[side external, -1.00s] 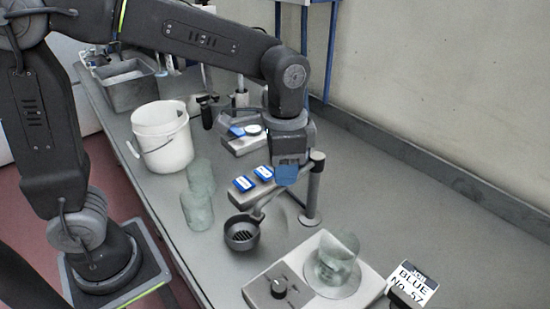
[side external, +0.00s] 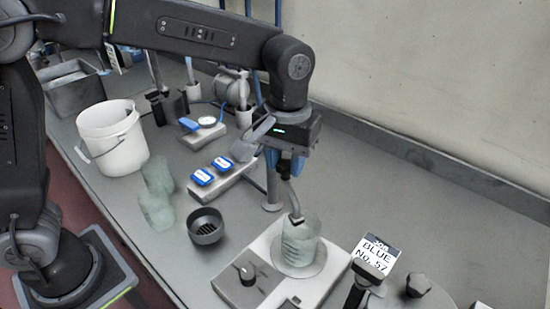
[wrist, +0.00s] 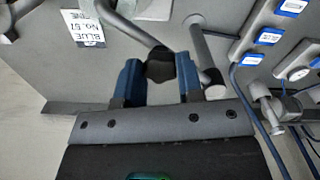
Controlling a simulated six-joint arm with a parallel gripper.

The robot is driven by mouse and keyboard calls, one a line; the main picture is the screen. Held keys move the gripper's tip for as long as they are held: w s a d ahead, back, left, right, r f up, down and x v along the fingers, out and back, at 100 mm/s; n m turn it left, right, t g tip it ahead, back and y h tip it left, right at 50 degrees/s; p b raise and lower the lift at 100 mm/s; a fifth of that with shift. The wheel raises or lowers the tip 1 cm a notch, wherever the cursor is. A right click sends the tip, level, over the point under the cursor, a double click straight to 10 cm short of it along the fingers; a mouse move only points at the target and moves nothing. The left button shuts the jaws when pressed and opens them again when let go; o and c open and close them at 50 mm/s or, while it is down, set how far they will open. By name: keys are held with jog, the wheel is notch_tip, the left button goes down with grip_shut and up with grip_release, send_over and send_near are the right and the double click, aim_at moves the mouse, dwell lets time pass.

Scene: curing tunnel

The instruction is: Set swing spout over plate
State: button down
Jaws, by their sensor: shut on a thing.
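The swing spout (side external: 293,196) is a bent grey tube with a dark tip, by an upright post. Its tip appears above the glass beaker (side external: 300,243) standing on the round plate (side external: 312,268) of a pale unit; the side view does not settle the exact alignment. My gripper (side external: 291,170) is at the upper end of the spout. In the wrist view my gripper (wrist: 160,78) has its blue fingers shut on the spout's black knob (wrist: 160,65). The spout tube (wrist: 130,28) runs up and left from there; its tip is not clear in that view.
A black drain cup (side external: 206,226) sits left of the plate unit, with glass jars (side external: 156,210) and a white bucket (side external: 112,140) farther left. A blue-button block (side external: 222,170) is near the post. A sign (side external: 375,257) stands right front. The right rear bench is clear.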

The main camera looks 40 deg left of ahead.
jog(key=shift+w+d+n, duration=0.2)
jog(key=shift+w+n, duration=0.1)
jog(key=shift+w+r, duration=0.1)
jog(key=c, duration=0.8)
grip_release()
jog(key=shift+o, duration=0.2)
notch_tip(320, 180, up, 14)
jog(key=shift+a, duration=0.1)
